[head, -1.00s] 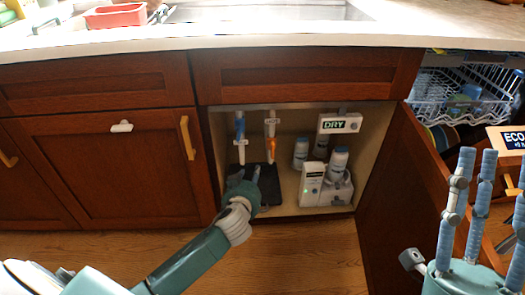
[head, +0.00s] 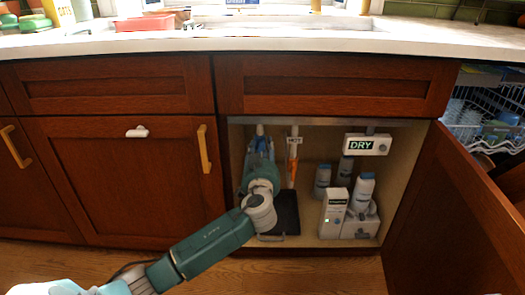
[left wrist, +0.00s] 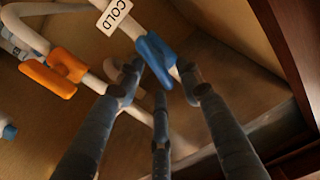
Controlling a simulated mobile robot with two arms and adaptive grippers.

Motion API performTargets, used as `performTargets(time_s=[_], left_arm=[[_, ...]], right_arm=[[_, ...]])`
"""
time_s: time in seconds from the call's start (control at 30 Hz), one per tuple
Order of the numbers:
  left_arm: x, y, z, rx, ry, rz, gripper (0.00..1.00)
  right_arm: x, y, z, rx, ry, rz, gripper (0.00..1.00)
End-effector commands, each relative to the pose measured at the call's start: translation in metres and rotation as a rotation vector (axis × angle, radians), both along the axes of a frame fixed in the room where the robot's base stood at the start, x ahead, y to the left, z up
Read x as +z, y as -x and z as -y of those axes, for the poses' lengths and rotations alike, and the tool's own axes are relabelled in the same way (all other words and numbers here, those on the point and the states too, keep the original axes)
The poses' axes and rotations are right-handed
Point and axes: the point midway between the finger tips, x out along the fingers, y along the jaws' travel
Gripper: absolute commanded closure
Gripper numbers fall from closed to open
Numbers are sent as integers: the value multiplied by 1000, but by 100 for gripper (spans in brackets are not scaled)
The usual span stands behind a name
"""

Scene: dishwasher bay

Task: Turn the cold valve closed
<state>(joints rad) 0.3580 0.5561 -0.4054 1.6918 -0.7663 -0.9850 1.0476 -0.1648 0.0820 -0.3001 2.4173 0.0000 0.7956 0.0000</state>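The cold valve's blue handle (left wrist: 155,58) sits on a white pipe in the left wrist view, with a white COLD tag (left wrist: 113,15) above it. My left gripper (left wrist: 160,82) is open, its fingers spread around the handle's lower end; I cannot tell whether they touch it. In the head view my left gripper (head: 260,160) reaches into the open cabinet at its left side and mostly hides the cold valve. My right gripper is not in view.
The orange hot valve handle (left wrist: 50,75) is close beside the cold one. White bottles (head: 362,192) and a white box (head: 333,213) stand to the right in the cabinet. A DRY display (head: 367,144) hangs above. The open door (head: 450,210) bounds the right side.

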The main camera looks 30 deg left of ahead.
Motion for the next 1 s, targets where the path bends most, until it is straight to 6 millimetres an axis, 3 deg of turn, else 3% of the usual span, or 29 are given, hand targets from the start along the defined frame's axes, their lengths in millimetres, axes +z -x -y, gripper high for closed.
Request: performTargets(time_s=[0.13, 0.43, 0.47, 0.63, 1.0], left_arm=[[0, -10, -7, 2, -2, 1, 64], [0, -13, -8, 0, 0, -1, 64], [0, -13, -8, 0, 0, -1, 66], [0, -12, -8, 1, -1, 0, 99], [4, -13, -9, 4, -18, -4, 100]], right_arm=[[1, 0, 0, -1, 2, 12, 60], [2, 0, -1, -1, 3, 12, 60], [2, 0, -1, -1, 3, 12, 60], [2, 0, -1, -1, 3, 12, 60], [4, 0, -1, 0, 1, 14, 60]])
